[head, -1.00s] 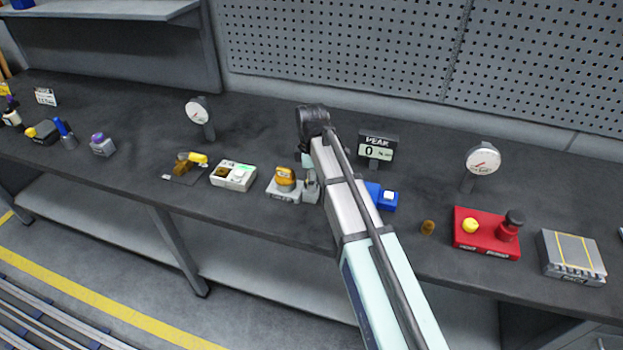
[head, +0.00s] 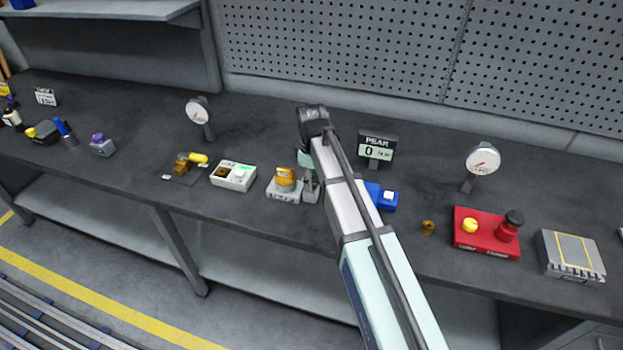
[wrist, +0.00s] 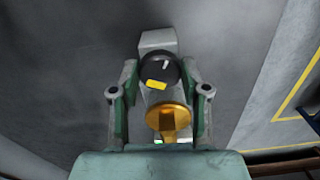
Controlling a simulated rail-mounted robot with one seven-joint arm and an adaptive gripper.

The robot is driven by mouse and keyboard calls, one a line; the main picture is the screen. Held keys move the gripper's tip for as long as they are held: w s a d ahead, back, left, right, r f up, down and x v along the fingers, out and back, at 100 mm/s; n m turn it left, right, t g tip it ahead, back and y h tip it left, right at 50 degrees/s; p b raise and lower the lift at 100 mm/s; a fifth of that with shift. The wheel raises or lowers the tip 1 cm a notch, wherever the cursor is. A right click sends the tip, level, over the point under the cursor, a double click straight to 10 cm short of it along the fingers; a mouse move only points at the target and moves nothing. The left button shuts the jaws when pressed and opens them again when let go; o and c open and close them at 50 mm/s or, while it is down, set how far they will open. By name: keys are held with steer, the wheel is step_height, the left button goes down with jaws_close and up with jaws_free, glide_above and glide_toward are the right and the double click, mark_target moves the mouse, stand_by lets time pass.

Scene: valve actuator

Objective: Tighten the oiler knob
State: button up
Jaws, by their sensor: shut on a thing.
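A black round knob (wrist: 158,70) with a white pointer mark sits against a grey block (wrist: 158,40) in the wrist view, a small yellow label at its lower edge. My gripper (wrist: 159,72) has a finger on each side of this knob and is shut on it. A golden winged knob (wrist: 168,118) shows between the fingers, nearer the palm. In the head view, an orange-gold knob (head: 287,176) stands on a small grey base (head: 283,194), just left of my gripper (head: 309,188). The black knob is hidden there. I cannot read which knob is the oiler's.
A white two-part box (head: 233,176) stands to the left and a blue block (head: 384,197) close on the right. A PEAK display (head: 377,147) reading 0 stands behind. A red box (head: 486,233) is farther right. The bench front edge is close.

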steer(key=m, duration=0.7)
steer(key=shift+s, duration=0.1)
steer(key=m, duration=0.4)
steer(key=shift+f, duration=0.1)
steer(key=m, duration=0.3)
steer(key=shift+m, duration=0.3)
steer(key=m, duration=0.3)
steer(key=shift+m, duration=0.3)
steer(key=m, duration=0.3)
steer(key=shift+a+m, duration=0.1)
steer(key=shift+m, duration=0.3)
steer(key=m, duration=0.6)
